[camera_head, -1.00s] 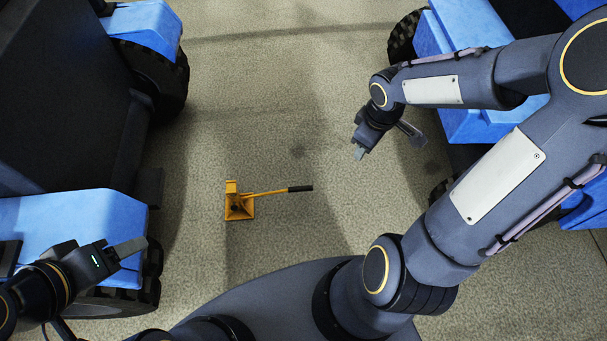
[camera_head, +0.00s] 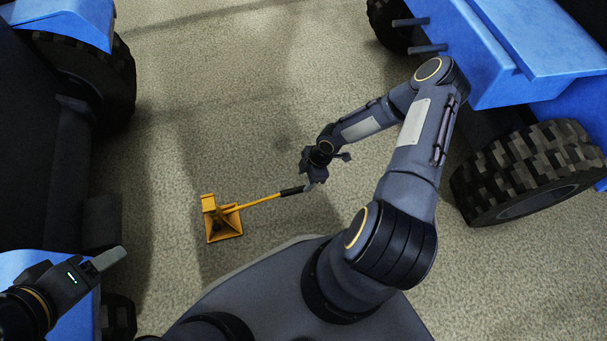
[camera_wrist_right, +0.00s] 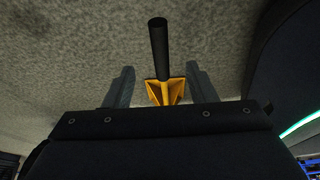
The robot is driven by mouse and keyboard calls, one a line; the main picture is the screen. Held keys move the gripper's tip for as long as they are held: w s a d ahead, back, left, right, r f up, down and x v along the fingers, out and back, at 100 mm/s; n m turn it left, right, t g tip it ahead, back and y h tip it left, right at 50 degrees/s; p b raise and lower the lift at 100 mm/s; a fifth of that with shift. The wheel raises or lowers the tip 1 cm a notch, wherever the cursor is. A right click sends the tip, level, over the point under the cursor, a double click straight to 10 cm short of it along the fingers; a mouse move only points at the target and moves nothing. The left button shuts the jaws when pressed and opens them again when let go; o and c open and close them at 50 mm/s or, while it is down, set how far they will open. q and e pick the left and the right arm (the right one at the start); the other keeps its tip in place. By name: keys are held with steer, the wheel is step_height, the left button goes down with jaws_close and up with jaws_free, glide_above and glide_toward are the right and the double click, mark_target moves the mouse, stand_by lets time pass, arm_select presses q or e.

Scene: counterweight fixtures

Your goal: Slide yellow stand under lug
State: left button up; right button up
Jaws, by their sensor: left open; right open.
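The yellow stand (camera_head: 222,222) sits on the floor left of centre in the head view, its yellow bar and black handle grip (camera_head: 292,191) pointing right. In the right wrist view the stand (camera_wrist_right: 166,92) and its black grip (camera_wrist_right: 158,50) show between the fingers. My right gripper (camera_head: 312,186) is open, its fingers at the tip of the grip; I cannot tell whether they touch it. It also shows in the right wrist view (camera_wrist_right: 158,88). My left gripper (camera_head: 112,262) is open and empty at lower left, over a blue vehicle part. I cannot make out the lug.
Blue vehicles with black tyres stand on both sides: a left wheel (camera_head: 98,85), a right wheel (camera_head: 530,170) and a blue body (camera_head: 510,50) at upper right. Speckled floor (camera_head: 225,110) lies clear between them, beyond the stand.

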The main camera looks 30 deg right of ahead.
mark_target(299, 189)
steer(key=b+x, duration=0.5)
steer(key=x, duration=0.1)
steer(key=shift+f, duration=0.4)
steer(key=shift+b+x, duration=0.65)
steer(key=shift+x, duration=0.25)
steer(key=shift+a, duration=0.15)
steer(key=shift+c, duration=0.3)
jaws_close()
